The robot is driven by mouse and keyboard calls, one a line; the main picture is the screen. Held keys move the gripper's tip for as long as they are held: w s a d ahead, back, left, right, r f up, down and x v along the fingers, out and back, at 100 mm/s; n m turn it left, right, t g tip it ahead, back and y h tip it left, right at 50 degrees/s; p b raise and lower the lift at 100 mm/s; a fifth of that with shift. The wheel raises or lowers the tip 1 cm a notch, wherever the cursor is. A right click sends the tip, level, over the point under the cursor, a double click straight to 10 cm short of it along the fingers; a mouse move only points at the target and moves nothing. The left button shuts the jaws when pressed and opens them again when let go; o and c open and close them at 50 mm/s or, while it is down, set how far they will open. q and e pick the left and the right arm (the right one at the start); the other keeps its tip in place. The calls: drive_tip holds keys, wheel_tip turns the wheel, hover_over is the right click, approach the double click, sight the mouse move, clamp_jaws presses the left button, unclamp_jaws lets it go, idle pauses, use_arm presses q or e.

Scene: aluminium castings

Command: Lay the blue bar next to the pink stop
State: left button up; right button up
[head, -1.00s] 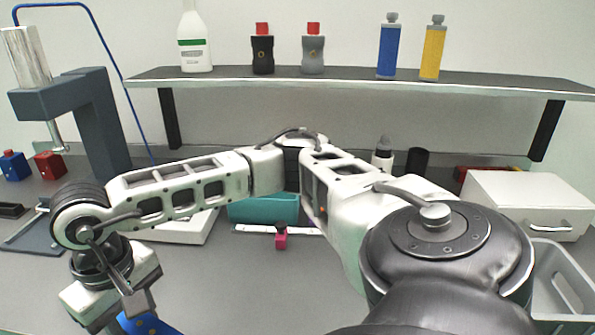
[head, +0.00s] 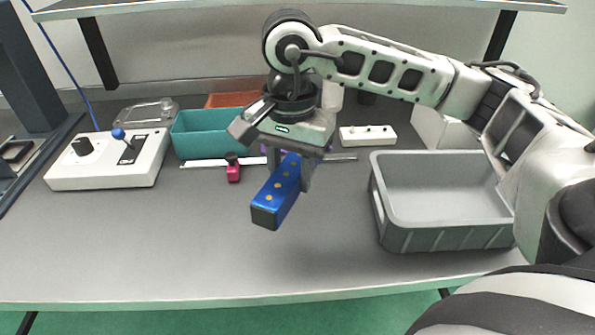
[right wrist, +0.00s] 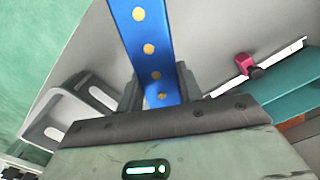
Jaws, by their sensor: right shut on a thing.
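The blue bar (head: 278,190) has a row of yellow dots on top and a dark end face. My right gripper (head: 290,165) is shut on it and holds it above the middle of the table, its dark end toward the front. The bar also shows in the right wrist view (right wrist: 146,45), between the fingers (right wrist: 158,92). The pink stop (head: 233,170) stands on the table, at the front of a white strip, to the left of the bar and apart from it. It shows at the right of the right wrist view (right wrist: 246,63). My left gripper is not in view.
A grey bin (head: 388,228) stands right of the bar. A teal bin (head: 205,143) is behind the stop. A white control box (head: 95,176) with a blue-knobbed lever is at left. The table (head: 150,245) in front of the stop is clear.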

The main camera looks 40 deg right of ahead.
drive_tip(key=s+d+r+m, duration=0.3)
drive_tip(key=d+r+m, duration=0.2)
drive_tip(key=m, duration=0.7)
drive_tip(key=w+f, duration=0.3)
drive_tip(key=w, duration=0.1)
drive_tip(key=w+d+f, duration=0.1)
drive_tip(key=w+f, duration=0.2)
drive_tip(key=w, duration=0.1)
drive_tip(key=w+f, duration=0.2)
drive_tip(key=w, duration=0.3)
drive_tip(key=shift+d+f, duration=0.2)
drive_tip(key=shift+f, duration=0.2)
drive_tip(key=shift+w+f, duration=0.3)
drive_tip(key=shift+f, duration=0.1)
wheel_tip(320, 180, down, 2)
drive_tip(key=shift+f, duration=1.05)
drive_tip(key=shift+f+b, duration=0.2)
drive_tip(key=shift+b, duration=0.1)
drive_tip(key=o, duration=1.2)
drive_tip(key=shift+r, duration=0.15)
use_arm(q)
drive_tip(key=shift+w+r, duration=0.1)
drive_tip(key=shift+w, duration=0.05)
